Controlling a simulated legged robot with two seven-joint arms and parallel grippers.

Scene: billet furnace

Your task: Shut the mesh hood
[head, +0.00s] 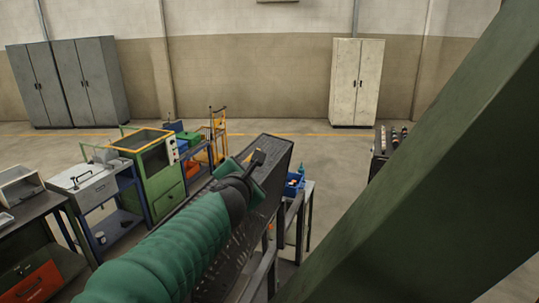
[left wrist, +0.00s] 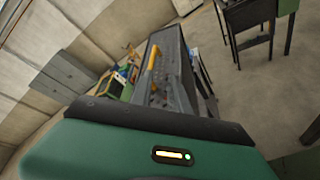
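A long dark panel with a speckled, mesh-like face (head: 278,158) stands tilted in the middle of the head view; I take it to be the mesh hood. My left arm reaches over it from the lower left. My left gripper (head: 256,172) is at the panel's upper part and overlaps it in the picture; I cannot tell whether it touches. Its fingers are too small and dark to read. In the left wrist view, a long grey structure (left wrist: 178,68) with a yellow bar (left wrist: 152,57) lies beyond the green gripper body. My right gripper is not in view.
A green cabinet with a yellow-framed top (head: 148,160), a blue-framed cart (head: 95,185) and a bench (head: 25,210) stand to the left. A small table with a blue bin (head: 293,184) is right of the panel. A large dark green beam blocks the right.

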